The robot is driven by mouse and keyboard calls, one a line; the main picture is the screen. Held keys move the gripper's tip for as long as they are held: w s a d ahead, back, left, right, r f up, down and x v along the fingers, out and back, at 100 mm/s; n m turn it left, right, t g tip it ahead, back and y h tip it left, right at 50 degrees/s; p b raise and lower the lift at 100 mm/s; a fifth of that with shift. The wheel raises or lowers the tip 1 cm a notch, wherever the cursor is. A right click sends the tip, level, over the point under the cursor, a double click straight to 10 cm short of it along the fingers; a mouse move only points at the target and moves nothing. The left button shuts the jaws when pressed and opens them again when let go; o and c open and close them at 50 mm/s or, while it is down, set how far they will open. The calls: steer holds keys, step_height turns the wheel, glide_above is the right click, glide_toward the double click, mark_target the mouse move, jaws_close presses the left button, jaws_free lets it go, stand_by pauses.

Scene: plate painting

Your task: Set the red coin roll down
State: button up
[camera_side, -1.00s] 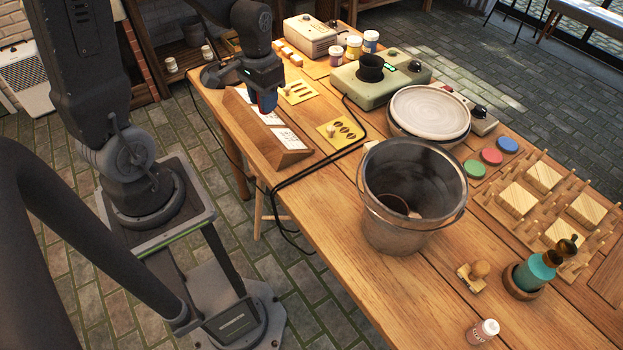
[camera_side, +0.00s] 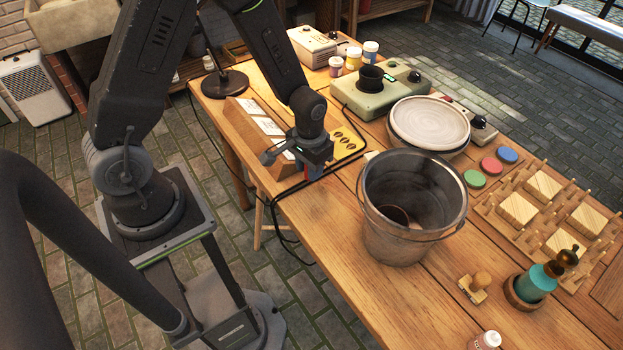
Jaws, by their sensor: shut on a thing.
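My gripper (camera_side: 311,163) points down above the left edge of the wooden table (camera_side: 350,255), between the slanted wooden stand and the metal bucket. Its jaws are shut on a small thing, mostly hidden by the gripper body. Only a little blue and red shows at the fingertips, so I take it as the red coin roll but cannot make out its shape. I cannot tell how far it is above the tabletop.
The tall metal bucket (camera_side: 400,240) stands just right of my gripper. The slanted stand with white cards (camera_side: 268,126) and a yellow plate with dark ovals (camera_side: 346,143) lie behind it. Black cables run along the table edge. Bare wood lies in front of the bucket.

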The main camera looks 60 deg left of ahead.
steer(key=shift+w+d+f, duration=0.1)
steer(key=shift+d+f, duration=0.1)
steer(key=shift+d, duration=0.05)
steer(key=shift+f, duration=1.95)
steer(key=o, duration=1)
steer(key=shift+f, duration=0.15)
